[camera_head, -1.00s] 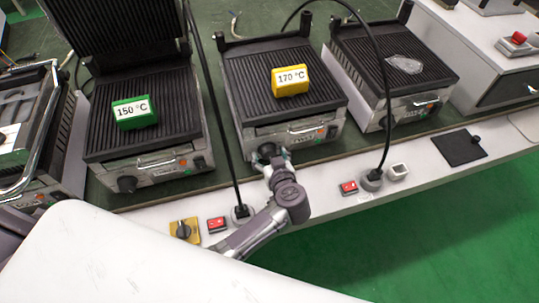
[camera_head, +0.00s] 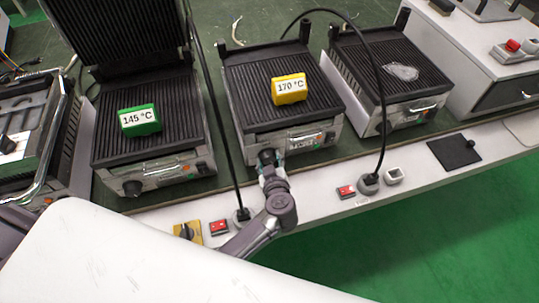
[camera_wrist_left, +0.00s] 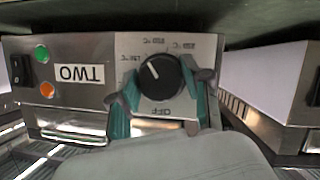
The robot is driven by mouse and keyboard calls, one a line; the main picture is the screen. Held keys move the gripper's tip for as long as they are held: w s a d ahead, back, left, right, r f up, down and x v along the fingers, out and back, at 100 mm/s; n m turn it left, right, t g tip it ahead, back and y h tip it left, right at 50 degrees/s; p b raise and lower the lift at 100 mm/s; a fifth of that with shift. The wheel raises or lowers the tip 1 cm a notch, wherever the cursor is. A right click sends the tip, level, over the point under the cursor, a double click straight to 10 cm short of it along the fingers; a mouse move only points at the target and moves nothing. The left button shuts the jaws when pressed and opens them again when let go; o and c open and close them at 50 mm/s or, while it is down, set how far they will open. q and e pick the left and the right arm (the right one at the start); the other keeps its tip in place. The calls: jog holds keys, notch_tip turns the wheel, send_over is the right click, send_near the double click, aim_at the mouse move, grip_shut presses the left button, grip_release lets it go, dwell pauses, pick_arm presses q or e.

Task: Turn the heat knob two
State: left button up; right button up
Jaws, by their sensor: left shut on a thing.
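The middle grill (camera_head: 287,140) carries a yellow block reading 170 °C (camera_head: 289,89) on its ribbed plate. In the left wrist view its front panel appears upside down, with the label TWO (camera_wrist_left: 78,73), and the black heat knob (camera_wrist_left: 160,78) has a white pointer line toward the upper left. The dial's OFF mark is below the knob in that view. My left gripper (camera_head: 268,168) is at this panel, its teal fingers (camera_wrist_left: 163,98) on either side of the knob and shut on it. My right gripper is not in view.
The left grill (camera_head: 152,177) has a raised lid and a green block reading 145 °C (camera_head: 140,120). The right grill (camera_head: 400,112) holds a translucent piece (camera_head: 400,72). Black cables rise from sockets along the front ledge, near red switches (camera_head: 219,227).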

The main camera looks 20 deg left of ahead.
pick_arm(q)
jog(key=shift+n, duration=0.3)
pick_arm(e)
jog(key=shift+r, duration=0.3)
pick_arm(q)
jog(key=o, duration=1.2)
jog(key=shift+c, duration=0.2)
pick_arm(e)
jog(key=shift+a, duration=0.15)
pick_arm(q)
jog(key=v, duration=1.2)
jog(key=shift+s, duration=0.2)
jog(key=shift+a+f, duration=0.1)
jog(key=shift+f, duration=0.05)
